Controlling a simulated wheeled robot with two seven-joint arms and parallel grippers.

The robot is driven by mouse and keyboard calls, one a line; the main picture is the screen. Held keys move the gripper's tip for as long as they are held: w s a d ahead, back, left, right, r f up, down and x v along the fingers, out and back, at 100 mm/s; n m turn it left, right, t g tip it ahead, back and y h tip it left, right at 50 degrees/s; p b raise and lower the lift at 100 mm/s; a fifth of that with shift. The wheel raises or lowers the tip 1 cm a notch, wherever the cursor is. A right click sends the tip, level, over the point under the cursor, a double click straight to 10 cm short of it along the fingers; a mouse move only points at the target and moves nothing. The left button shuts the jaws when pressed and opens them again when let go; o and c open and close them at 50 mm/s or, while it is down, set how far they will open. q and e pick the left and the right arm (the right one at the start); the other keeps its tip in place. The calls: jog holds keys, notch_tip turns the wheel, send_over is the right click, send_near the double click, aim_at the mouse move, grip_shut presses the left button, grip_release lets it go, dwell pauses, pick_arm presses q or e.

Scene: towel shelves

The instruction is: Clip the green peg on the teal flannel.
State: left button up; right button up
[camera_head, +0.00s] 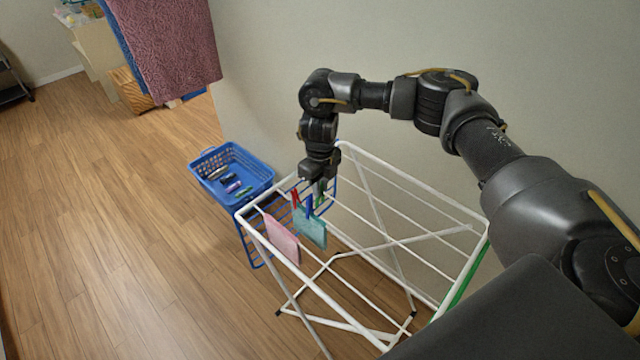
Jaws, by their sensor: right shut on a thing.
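The teal flannel (312,229) hangs over a line of the white drying rack (352,326), next to a pink flannel (281,239). My right gripper (320,181) points down just above the teal flannel and is shut on the green peg (321,194). The peg is at the far top edge of the teal flannel; I cannot tell whether it grips the cloth. A blue peg (309,206) stands on the teal flannel's top edge. A red peg (295,197) stands just left of it. My left gripper is not in view.
A blue basket (232,176) with several pegs stands beyond the rack's left end. A blue wire grid (256,247) sits at that end of the rack. A wall runs behind the rack. A mauve towel (168,45) hangs at the back left. The wooden floor at left is clear.

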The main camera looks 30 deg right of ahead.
jog(key=shift+f, duration=0.2)
jog(key=b, duration=0.5)
send_near(320, 221)
jog(key=shift+f+b, duration=0.6)
jog(key=shift+f+b, duration=1.1)
jog(key=shift+f, duration=0.4)
dwell(0.4)
dwell(0.4)
jog(key=o, duration=0.9)
jog(key=shift+o, duration=0.4)
jog(key=shift+o, duration=1.1)
jog(key=shift+r, duration=0.1)
